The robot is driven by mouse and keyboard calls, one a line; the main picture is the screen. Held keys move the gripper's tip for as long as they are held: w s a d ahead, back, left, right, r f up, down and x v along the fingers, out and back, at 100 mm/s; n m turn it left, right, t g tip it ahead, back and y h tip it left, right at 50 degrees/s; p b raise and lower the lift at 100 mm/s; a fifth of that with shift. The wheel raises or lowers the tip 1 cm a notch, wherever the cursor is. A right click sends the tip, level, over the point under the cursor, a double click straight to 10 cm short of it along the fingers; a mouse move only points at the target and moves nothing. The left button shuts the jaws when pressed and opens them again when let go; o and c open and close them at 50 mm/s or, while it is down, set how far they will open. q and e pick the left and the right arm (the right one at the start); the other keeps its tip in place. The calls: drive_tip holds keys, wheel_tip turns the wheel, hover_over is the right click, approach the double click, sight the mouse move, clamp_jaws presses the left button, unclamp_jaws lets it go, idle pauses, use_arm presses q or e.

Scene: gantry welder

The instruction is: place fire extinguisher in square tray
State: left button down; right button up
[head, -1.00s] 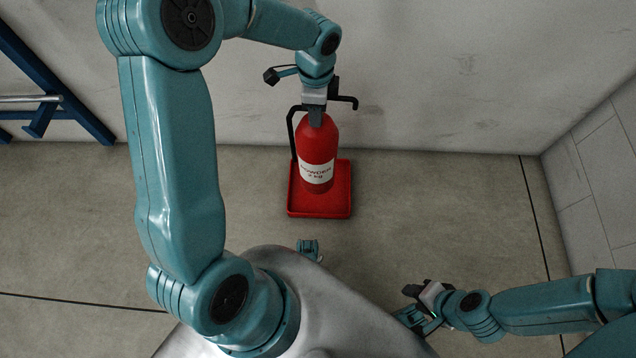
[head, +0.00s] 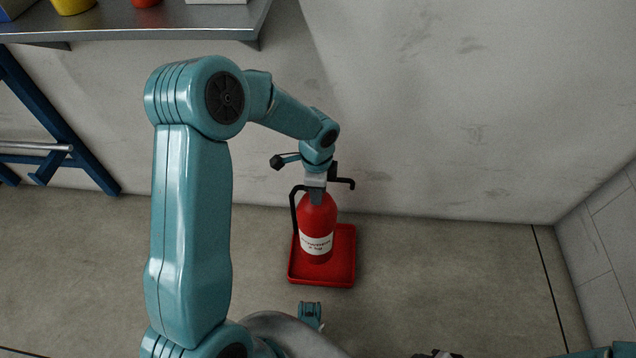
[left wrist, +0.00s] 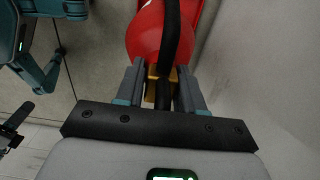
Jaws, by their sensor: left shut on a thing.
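A red fire extinguisher (head: 318,212) with a white label and a black hose stands upright over the red square tray (head: 342,272) on the floor. Its base appears within the tray's rim, towards the left and back; I cannot tell whether it touches the tray's bottom. My left gripper (head: 316,196) is shut on the extinguisher's top from above. In the left wrist view, the fingers (left wrist: 160,78) close around the extinguisher's neck, with the red body (left wrist: 145,42) beyond and the black hose across it. My right gripper barely shows at the bottom edge of the head view (head: 437,355).
A pale wall (head: 430,110) rises close behind the tray. A metal shelf (head: 150,22) with several items sits at the upper left. A blue frame (head: 55,125) stands at the left. The floor right of the tray is clear.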

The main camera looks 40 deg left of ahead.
use_arm(q)
wheel_tip(320, 180, down, 11)
drive_tip(key=b, duration=0.4)
drive_tip(key=shift+w, duration=0.25)
drive_tip(key=c, duration=0.7)
unclamp_jaws()
drive_tip(key=shift+s+f, duration=0.15)
drive_tip(key=shift+s, duration=0.05)
wheel_tip(320, 180, up, 12)
drive_tip(key=p, duration=0.5)
drive_tip(key=shift+s, duration=0.15)
